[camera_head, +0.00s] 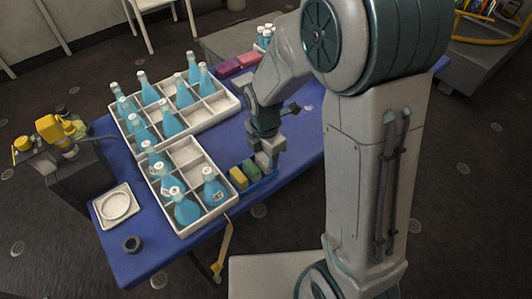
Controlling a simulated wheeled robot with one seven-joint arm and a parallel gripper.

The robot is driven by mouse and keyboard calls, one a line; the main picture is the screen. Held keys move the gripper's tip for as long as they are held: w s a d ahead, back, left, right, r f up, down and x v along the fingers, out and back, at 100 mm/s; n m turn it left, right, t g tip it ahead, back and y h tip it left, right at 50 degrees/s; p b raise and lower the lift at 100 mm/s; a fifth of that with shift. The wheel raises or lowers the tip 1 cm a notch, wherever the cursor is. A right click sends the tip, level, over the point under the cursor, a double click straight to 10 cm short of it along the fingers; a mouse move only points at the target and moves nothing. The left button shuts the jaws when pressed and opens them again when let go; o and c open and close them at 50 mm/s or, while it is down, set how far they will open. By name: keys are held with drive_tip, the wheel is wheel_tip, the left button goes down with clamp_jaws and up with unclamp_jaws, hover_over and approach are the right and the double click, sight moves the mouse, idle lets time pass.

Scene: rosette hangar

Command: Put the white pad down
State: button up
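My gripper (268,145) points down at the right end of a row of small pads on the blue table. A pale block at its fingertips, which looks like the white pad (264,161), sits beside a green pad (251,170) and a yellow pad (238,179). The pads are in or on a low blue tray (262,185). The fingers are small and pale against the pad, so I cannot tell whether they are closed on it or whether it touches the tray.
Two white divided crates (224,206) with blue bottles (186,207) stand close to the left. A white dish (116,206), dark ring (132,244) and yellow strap (224,250) are near the table's front. Pink and purple blocks (228,70) lie behind. Bare table (305,135) shows right of my gripper.

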sight(265, 158)
drive_tip(key=o, duration=0.4)
wheel_tip(265, 158, up, 12)
drive_tip(key=p, duration=0.2)
drive_tip(key=s+d+r+m, duration=0.1)
drive_tip(key=s+d+m, duration=0.2)
drive_tip(key=m, duration=0.5)
drive_tip(key=s+d+r+m+t, duration=0.1)
drive_tip(key=s+d+m, duration=0.3)
drive_tip(key=m, duration=0.4)
drive_tip(key=s+d+r+m+t, duration=0.1)
drive_tip(key=s+d+m, duration=0.3)
drive_tip(key=m, duration=0.4)
drive_tip(key=shift+s+d+r+m, duration=0.2)
drive_tip(key=shift+s+r+m, duration=0.2)
drive_tip(key=shift+s+r, duration=0.4)
drive_tip(key=shift+w, duration=0.1)
